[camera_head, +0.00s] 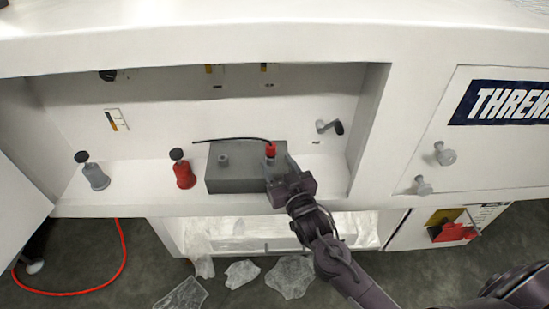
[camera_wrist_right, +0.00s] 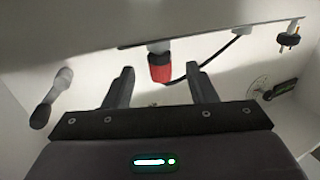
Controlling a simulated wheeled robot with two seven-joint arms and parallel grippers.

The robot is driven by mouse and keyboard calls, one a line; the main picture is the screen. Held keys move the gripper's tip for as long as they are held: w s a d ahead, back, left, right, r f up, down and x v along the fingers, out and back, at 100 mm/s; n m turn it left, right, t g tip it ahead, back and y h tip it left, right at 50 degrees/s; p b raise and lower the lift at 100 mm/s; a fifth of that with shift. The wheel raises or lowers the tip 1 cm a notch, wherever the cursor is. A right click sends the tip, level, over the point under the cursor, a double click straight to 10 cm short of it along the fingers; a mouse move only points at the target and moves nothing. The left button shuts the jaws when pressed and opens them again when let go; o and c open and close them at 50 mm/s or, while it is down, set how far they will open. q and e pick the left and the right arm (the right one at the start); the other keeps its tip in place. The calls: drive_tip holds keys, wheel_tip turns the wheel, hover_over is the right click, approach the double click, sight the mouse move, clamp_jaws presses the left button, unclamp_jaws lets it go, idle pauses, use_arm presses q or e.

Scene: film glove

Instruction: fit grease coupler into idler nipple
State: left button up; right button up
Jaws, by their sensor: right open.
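The red grease coupler (camera_head: 270,149), with a thin black hose (camera_head: 235,139) running left from it, stands at the right end of a dark grey block (camera_head: 232,181) in the recess. A short grey nipple-like stub (camera_head: 223,159) stands on the left part of the block; I cannot tell if it is the idler nipple. My right gripper (camera_head: 280,168) is open at the block's right end. In the right wrist view the red coupler (camera_wrist_right: 160,69) appears between the two spread fingers, with a gap on each side, against a pale grey cylindrical part (camera_wrist_right: 158,47). My left gripper is not in view.
A red-bodied fitting (camera_head: 184,174) and a grey one (camera_head: 96,176), both with black knobs, stand left of the block. A crank handle (camera_head: 330,127) is on the back wall at right. The recess's right side wall (camera_head: 367,125) is near the gripper.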

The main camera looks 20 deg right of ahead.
drive_tip(key=s, duration=0.4)
drive_tip(key=shift+s+d, duration=0.2)
drive_tip(key=shift+s, duration=0.1)
